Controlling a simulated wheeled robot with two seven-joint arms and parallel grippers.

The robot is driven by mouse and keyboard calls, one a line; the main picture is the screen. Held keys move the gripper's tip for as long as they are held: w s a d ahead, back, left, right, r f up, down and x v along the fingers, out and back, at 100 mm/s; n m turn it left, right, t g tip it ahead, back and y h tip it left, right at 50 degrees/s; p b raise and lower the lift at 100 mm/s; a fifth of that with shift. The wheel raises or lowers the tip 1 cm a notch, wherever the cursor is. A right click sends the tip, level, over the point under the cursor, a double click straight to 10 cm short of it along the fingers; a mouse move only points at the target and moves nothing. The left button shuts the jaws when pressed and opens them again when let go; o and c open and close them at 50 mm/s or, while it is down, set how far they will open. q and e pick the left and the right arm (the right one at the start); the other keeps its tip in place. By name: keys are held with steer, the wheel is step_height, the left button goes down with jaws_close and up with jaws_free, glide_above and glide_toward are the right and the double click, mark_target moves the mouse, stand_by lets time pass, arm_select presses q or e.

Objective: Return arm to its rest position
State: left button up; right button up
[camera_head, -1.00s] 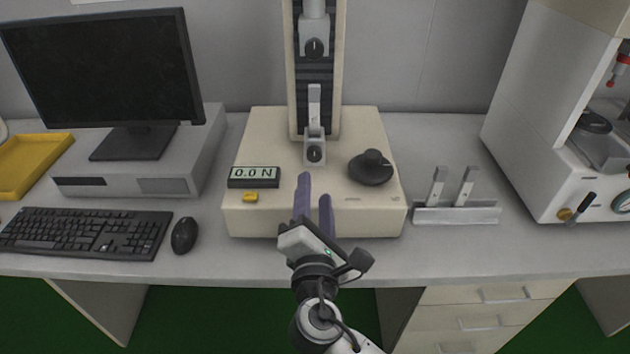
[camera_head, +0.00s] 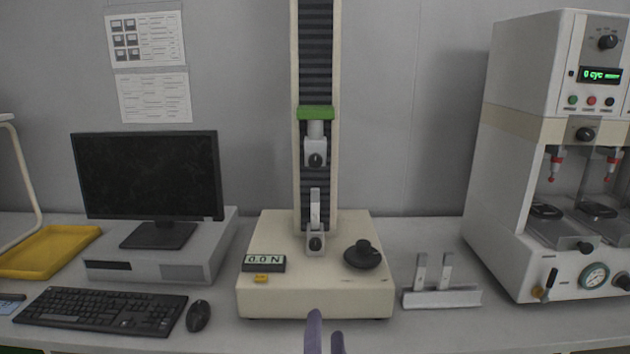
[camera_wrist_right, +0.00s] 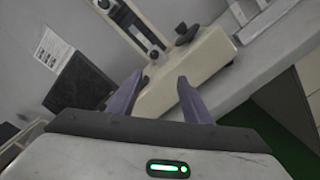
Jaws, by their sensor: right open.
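My right gripper (camera_head: 325,335) shows at the bottom edge of the head view, only the tips of its purple fingers in sight. It is in front of the cream tensile tester base (camera_head: 315,295). In the right wrist view the two purple fingers (camera_wrist_right: 157,98) stand apart with nothing between them. The tester base lies beyond them, tilted in that view. A metal strip specimen (camera_head: 315,207) stands in the tester's lower clamp (camera_head: 316,241). The upper clamp (camera_head: 316,152) hangs above it under a green crosshead. My left gripper is not in view.
A black knob (camera_head: 362,255) and a display reading 0.0 N (camera_head: 264,263) sit on the base. A rack (camera_head: 441,297) with two metal strips stands to the right, then a white test machine (camera_head: 540,150). Monitor (camera_head: 150,176), keyboard (camera_head: 101,310), mouse (camera_head: 198,316) and yellow tray (camera_head: 50,250) are left.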

steer(key=w+d+f+n+h, duration=0.15)
steer(key=d+f, duration=0.25)
steer(key=d, duration=0.7)
steer(key=w+d+f+n+h, duration=0.1)
steer(key=d+f+n, duration=0.15)
steer(key=d, duration=0.85)
steer(key=s+d+f+m+g+y, duration=0.1)
steer(key=s+d+f+m+g, duration=0.15)
steer(key=s+f+m, duration=0.45)
steer(key=s+d+f+m+g+y, duration=0.1)
steer(key=s+f+m+g, duration=0.3)
steer(key=f, duration=0.5)
steer(key=s+d+f+m+g+y, duration=0.1)
steer(key=s+f+m+g, duration=0.15)
steer(key=s+m, duration=0.5)
steer(key=s+d+f+m+g+y, duration=0.1)
steer(key=s+f+m, duration=0.3)
steer(key=s, duration=0.6)
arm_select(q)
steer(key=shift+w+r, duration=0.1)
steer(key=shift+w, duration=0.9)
arm_select(e)
steer(key=w+a+m+y, duration=0.1)
steer(key=a+m, duration=0.4)
steer(key=a, duration=0.7)
steer(key=shift+a+r+t, duration=0.3)
steer(key=shift+r, duration=0.05)
